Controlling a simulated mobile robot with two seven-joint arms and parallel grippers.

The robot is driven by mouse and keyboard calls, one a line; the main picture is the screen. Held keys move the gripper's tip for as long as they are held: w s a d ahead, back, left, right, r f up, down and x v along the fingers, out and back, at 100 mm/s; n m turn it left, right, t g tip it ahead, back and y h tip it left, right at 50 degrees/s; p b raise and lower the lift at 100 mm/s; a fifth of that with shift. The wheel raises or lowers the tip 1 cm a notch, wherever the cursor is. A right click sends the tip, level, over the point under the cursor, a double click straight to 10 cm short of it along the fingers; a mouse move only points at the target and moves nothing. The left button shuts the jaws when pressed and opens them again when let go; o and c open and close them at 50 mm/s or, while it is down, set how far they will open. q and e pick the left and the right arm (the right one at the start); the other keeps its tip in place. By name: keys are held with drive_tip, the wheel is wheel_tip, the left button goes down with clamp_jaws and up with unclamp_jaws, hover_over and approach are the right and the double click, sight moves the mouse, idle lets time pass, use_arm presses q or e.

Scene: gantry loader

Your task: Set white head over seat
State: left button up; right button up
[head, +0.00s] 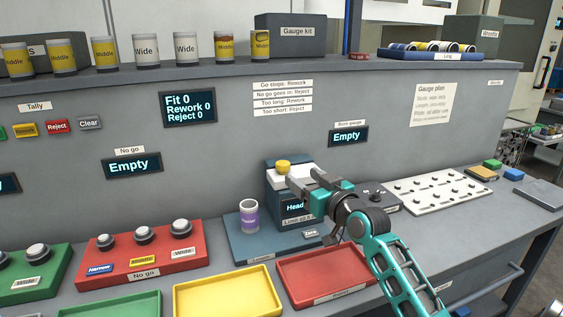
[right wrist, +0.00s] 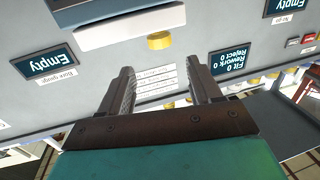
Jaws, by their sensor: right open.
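The white head (head: 300,172) is a pale block with a yellow knob (head: 283,164) at the upper part of a dark blue gauge column whose screen (head: 295,207) reads "Head". Both also show in the right wrist view, the white head (right wrist: 130,25) and the yellow knob (right wrist: 160,41). A cup-like part with a purple label (head: 250,216) stands upright on the gauge's blue base (head: 240,246), left of the column; any seat under it is hidden. My right gripper (head: 303,181) is open and empty, close to the head and apart from the knob. My left gripper is out of view.
A red tray (head: 325,292) and a yellow tray (head: 228,295) lie in front of the gauge. A red no-go block (head: 185,262) with several round gauges is at left. A white pegged board (head: 450,188) lies at right. Several cans line the shelf above.

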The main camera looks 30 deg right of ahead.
sight(286, 166)
drive_tip(key=w, duration=1)
drive_tip(key=shift+w+d, duration=0.15)
drive_tip(key=shift+w, duration=0.05)
drive_tip(key=shift+c, duration=0.2)
clamp_jaws()
